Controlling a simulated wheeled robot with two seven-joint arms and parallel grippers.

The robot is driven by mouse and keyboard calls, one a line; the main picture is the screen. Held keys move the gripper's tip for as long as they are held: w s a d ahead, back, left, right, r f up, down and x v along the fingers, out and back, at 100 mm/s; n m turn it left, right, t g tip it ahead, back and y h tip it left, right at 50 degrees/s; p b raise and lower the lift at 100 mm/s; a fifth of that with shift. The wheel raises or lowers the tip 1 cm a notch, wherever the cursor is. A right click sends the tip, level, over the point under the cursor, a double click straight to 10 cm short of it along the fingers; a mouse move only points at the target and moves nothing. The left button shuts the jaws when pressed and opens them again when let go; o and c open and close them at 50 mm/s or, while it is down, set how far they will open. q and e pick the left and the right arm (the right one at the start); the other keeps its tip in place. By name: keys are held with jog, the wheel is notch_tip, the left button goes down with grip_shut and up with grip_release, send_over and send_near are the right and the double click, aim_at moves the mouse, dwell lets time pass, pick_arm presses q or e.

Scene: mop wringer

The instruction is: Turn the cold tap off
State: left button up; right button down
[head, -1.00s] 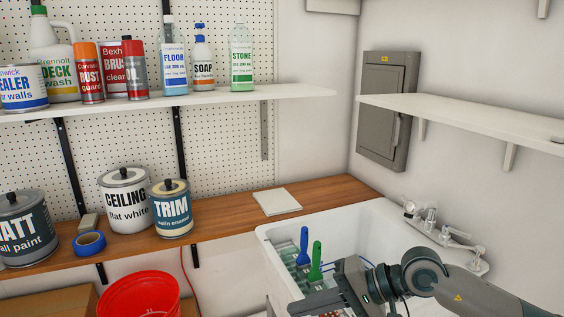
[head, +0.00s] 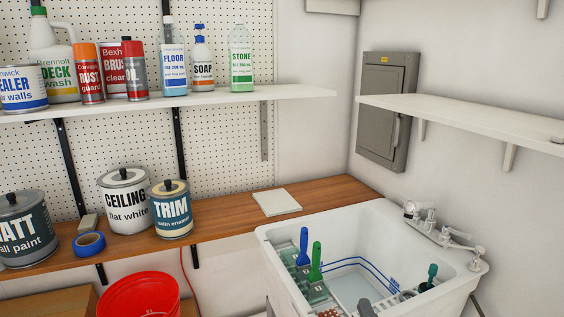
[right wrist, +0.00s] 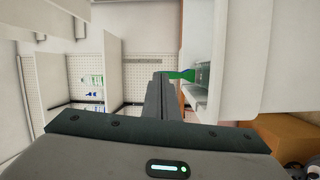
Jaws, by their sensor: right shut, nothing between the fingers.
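The silver tap set (head: 449,234) stands on the right back rim of the white sink (head: 455,292). It has a handle at its far end (head: 411,209) and another at its near end (head: 478,251), with a spout between them. I cannot tell which handle is the cold one, nor whether water runs. My right gripper (head: 366,307) shows only as a dark tip at the bottom edge of the head view, low at the sink's front and well apart from the taps. In the right wrist view its fingers (right wrist: 161,88) are shut and empty. My left gripper is not in view.
Blue (head: 303,246) and green (head: 315,262) brushes stand in the sink's left part. A dark green-handled tool (head: 430,273) stands at its near right. A white shelf (head: 470,119) juts from the wall above the taps. A red bucket (head: 140,297) is at lower left.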

jog(key=s+d+f+m+g+h, duration=0.2)
jog(key=s+d+f+m+g, duration=0.25)
jog(key=f, duration=0.45)
jog(key=s+d+f+m+g+h, duration=0.1)
jog(key=s+f+m+g, duration=0.2)
jog(key=s+f+m, duration=0.35)
jog(key=s+f+m+g+y, duration=0.15)
jog(key=s+f+g, duration=0.35)
jog(key=s, duration=0.5)
jog(key=s+f+m+g, duration=0.3)
jog(key=s+f, duration=0.5)
jog(key=s, duration=0.2)
notch_tip(320, 180, down, 28)
jog(key=s+d+f+g, duration=0.2)
jog(key=s+f, duration=1.5)
jog(key=s, duration=0.2)
jog(key=shift+d, duration=0.2)
jog(key=shift+f+n+h, duration=0.1)
jog(key=shift+n+h, duration=0.15)
